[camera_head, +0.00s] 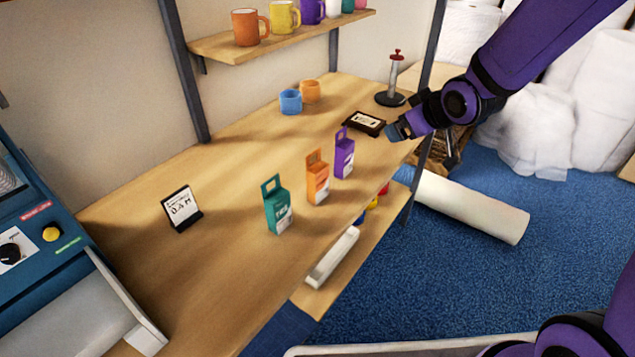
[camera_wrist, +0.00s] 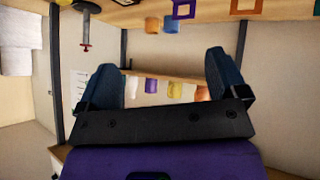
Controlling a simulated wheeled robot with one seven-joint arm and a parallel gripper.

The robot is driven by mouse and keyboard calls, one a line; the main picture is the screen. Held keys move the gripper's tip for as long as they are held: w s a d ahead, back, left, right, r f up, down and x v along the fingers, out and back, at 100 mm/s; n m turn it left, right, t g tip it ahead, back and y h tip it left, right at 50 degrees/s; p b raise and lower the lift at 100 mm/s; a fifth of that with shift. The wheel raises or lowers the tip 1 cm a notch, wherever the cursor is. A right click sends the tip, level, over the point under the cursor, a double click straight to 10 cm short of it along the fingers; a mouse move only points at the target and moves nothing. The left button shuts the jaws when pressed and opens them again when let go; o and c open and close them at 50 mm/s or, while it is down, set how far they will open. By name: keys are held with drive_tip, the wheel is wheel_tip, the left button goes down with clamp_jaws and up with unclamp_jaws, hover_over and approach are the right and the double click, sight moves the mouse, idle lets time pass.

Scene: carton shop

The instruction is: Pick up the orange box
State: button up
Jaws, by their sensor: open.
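The orange box (camera_head: 317,178) stands upright on the wooden table (camera_head: 240,165), with a hang-tab loop on top. It stands between a teal box (camera_head: 278,208) at its left and front and a purple box (camera_head: 344,155) at its right and back. My gripper (camera_head: 396,132) is above the table's right edge, to the right of the purple box and apart from all three boxes. In the wrist view my gripper (camera_wrist: 165,85) shows two blue fingers spread wide with nothing between them. An orange loop (camera_wrist: 246,6) shows at that view's top edge, probably the orange box's tab.
A small black-framed display (camera_head: 364,122) and a red-topped stand (camera_head: 394,82) are near my gripper. Blue (camera_head: 290,102) and orange (camera_head: 310,91) cups stand farther back. A sign (camera_head: 181,208) is at left. A shelf of mugs (camera_head: 290,38) hangs above. The table in front of the sign is clear.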

drive_tip(key=w+a+f+n+y, duration=0.2)
drive_tip(key=a+f+y, duration=0.2)
drive_tip(key=a+f, duration=0.45)
drive_tip(key=y, duration=0.3)
approach(323, 177)
drive_tip(key=a, duration=0.1)
drive_tip(key=shift+n, duration=0.3)
drive_tip(key=x, duration=1.1)
drive_tip(key=shift+w+f, duration=0.3)
drive_tip(key=shift+w, duration=0.1)
drive_tip(key=shift+d, duration=0.1)
drive_tip(key=shift+c, duration=0.4)
drive_tip(key=c, duration=1)
